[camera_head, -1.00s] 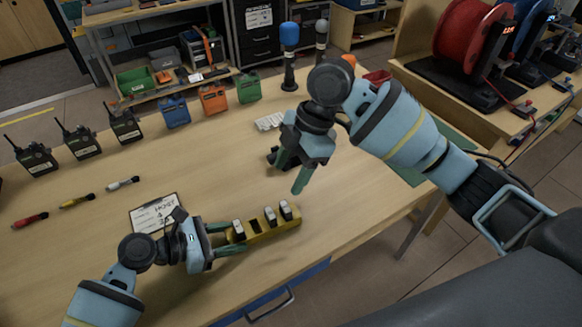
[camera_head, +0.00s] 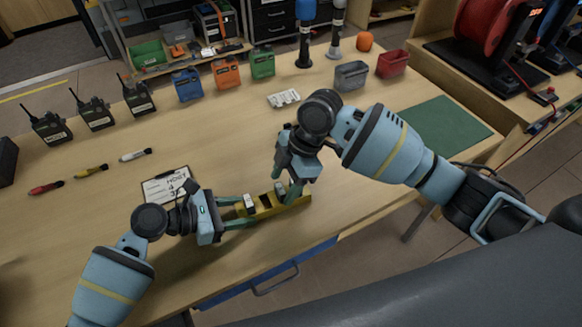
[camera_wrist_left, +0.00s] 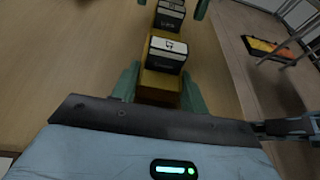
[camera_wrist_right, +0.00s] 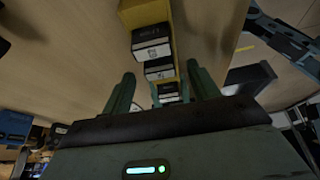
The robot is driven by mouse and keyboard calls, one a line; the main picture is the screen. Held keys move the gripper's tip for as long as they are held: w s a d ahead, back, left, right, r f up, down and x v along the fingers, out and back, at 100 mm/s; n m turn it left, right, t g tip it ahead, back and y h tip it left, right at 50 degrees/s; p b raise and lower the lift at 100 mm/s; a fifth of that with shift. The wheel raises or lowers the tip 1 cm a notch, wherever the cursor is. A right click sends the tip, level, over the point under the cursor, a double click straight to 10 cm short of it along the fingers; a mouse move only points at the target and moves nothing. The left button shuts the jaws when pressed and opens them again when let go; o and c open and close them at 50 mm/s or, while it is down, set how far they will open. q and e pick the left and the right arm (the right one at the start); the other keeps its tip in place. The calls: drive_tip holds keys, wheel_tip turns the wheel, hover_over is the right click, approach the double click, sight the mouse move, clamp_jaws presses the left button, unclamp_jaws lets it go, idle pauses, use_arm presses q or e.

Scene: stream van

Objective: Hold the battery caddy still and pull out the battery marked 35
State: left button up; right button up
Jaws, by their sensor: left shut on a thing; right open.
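The yellow battery caddy (camera_head: 266,212) stands near the table's front edge. My left gripper (camera_head: 238,211) is shut on its left end, one finger along each side; the left wrist view shows this caddy end (camera_wrist_left: 158,88). Several batteries stand in the caddy; one pale-topped battery (camera_head: 250,203) shows near the left gripper. My right gripper (camera_head: 287,190) is open over the caddy's right part, fingers pointing down. The battery marks are too small to read.
A clipboard (camera_head: 165,186) with a handwritten card lies left of the caddy. Markers (camera_head: 90,171), radios (camera_head: 95,112) and coloured cases (camera_head: 227,72) stand or lie farther back. A green mat (camera_head: 440,135) lies at right. The table middle is clear.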

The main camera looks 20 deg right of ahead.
drive_tip(key=shift+a+f, duration=0.25)
drive_tip(key=shift+f, duration=0.3)
drive_tip(key=shift+c, duration=0.4)
drive_tip(key=c, duration=1.1)
drive_tip(key=shift+r, duration=1.95)
drive_tip(key=shift+r, duration=1.45)
use_arm(q)
drive_tip(key=o, duration=1.1)
